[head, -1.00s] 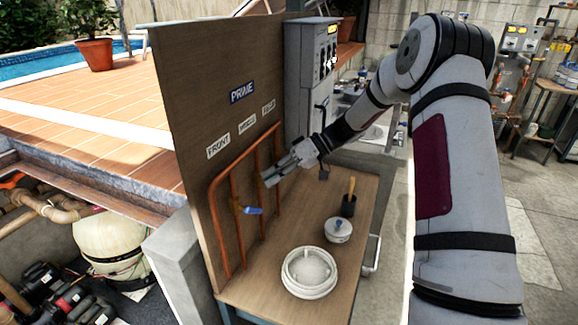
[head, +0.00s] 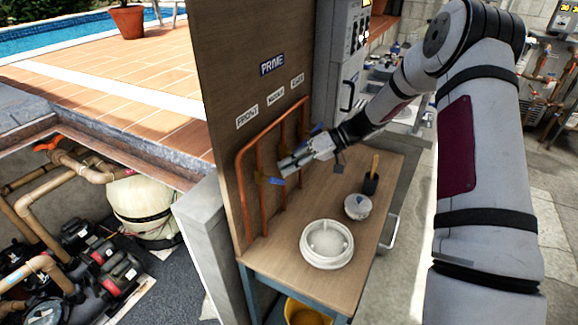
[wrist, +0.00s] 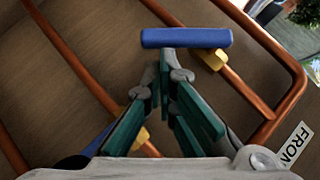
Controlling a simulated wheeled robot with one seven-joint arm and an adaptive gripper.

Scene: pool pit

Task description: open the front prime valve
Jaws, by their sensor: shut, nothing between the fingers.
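The pipes are on an upright wooden board (head: 222,80). A grey control box (head: 345,60) stands behind.

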